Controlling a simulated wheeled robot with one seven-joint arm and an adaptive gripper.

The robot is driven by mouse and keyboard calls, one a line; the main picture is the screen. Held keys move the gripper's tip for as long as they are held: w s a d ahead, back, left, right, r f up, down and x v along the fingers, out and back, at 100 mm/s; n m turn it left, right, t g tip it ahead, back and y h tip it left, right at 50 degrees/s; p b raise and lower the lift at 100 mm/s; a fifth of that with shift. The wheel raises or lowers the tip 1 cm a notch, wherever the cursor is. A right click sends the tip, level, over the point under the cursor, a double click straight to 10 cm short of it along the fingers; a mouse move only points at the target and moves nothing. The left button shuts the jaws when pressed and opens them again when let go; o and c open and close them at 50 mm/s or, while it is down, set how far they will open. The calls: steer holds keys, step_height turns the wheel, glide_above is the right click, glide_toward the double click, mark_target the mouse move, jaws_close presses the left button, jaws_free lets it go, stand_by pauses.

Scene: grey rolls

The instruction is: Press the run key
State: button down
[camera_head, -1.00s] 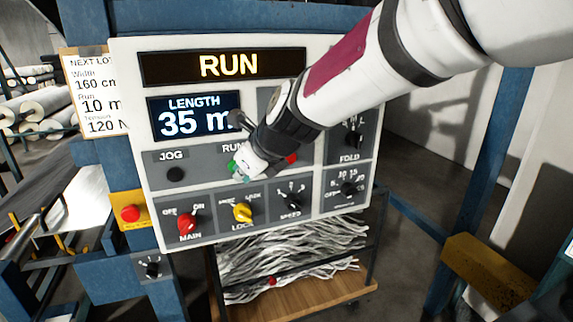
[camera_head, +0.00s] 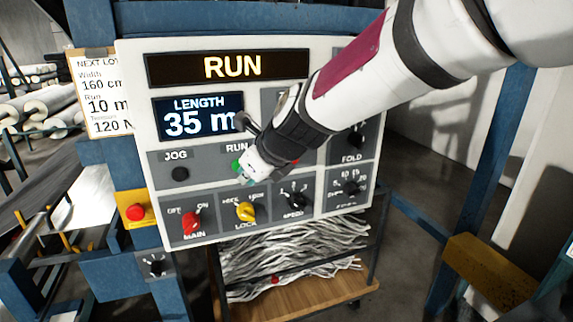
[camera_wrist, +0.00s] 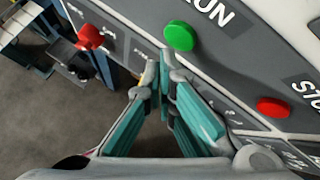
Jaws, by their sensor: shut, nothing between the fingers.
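The run key is a round green button (camera_wrist: 179,35) under the word RUN in the wrist view. In the head view only part of the green key (camera_head: 236,168) shows beside my gripper (camera_head: 249,177). In the wrist view my gripper (camera_wrist: 161,68) is shut and empty, with its teal-padded fingers together. Its tips appear just below the green key in the picture; I cannot tell whether they touch the panel. The upper display (camera_head: 230,67) reads RUN and the length display (camera_head: 197,118) reads 35 m.
A red stop key (camera_wrist: 273,107) lies right of the green key. The black jog key (camera_head: 180,173), red main knob (camera_head: 191,222) and yellow lock knob (camera_head: 245,211) are close by. A red button on a yellow box (camera_head: 135,212) stands left of the panel.

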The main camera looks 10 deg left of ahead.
steer(key=s+d, duration=0.1)
steer(key=s, duration=0.1)
steer(key=s+d, duration=0.1)
steer(key=s, duration=0.1)
steer(key=shift+s+d, duration=0.1)
steer(key=shift+d, duration=0.2)
stand_by(0.4)
stand_by(0.4)
